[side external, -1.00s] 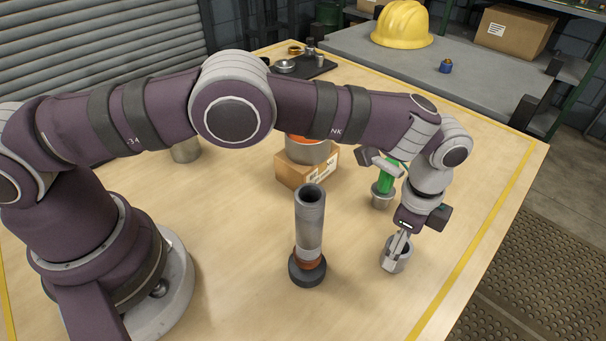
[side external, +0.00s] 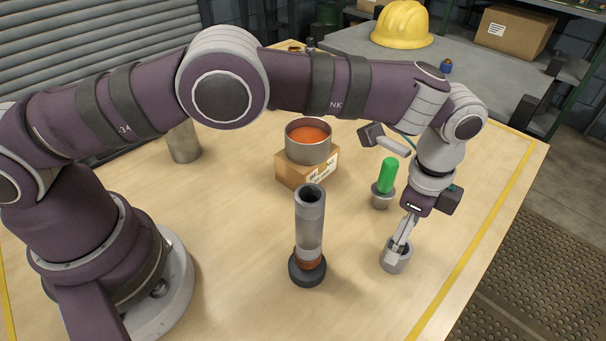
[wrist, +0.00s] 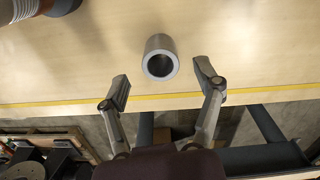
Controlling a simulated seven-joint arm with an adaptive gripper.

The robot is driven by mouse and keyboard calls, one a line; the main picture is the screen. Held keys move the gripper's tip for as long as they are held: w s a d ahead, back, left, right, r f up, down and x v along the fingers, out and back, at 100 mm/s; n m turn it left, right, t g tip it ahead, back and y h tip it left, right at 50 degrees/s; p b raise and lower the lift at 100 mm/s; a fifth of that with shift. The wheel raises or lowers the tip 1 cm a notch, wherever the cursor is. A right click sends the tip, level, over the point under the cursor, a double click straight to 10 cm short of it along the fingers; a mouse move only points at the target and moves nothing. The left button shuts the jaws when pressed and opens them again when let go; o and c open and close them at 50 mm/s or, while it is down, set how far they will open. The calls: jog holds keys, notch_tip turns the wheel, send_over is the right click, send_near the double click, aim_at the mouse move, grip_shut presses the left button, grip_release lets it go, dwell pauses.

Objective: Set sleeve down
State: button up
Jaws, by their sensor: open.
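The sleeve (side external: 395,259) is a short grey metal tube standing upright on the wooden table at the right. In the wrist view the sleeve (wrist: 160,60) shows its open top, with bare table around it. My gripper (side external: 403,243) is just above the sleeve in the side view. In the wrist view my gripper (wrist: 162,88) has its two fingers spread wide, one to each side of the sleeve's near edge, with visible gaps and nothing held.
A tall grey tube (side external: 309,222) stands on a dark base left of the sleeve. A green-topped part (side external: 387,176) stands behind it. A cardboard box (side external: 293,173) carries a round pot (side external: 308,151) with orange contents. The table's yellow-lined edge (side external: 466,245) is to the right.

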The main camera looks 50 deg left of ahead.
jog(key=a+r+n+t, duration=0.1)
jog(key=a+r+n, duration=0.2)
jog(key=a+r, duration=0.35)
jog(key=a+r+n+t, duration=0.1)
jog(key=a+r+n, duration=0.2)
jog(key=r, duration=0.6)
jog(key=s+a+n+t, duration=0.3)
jog(key=s+a+n, duration=0.7)
jog(key=s+a, duration=0.3)
jog(key=shift+r+t, duration=0.15)
jog(key=shift+t, duration=0.15)
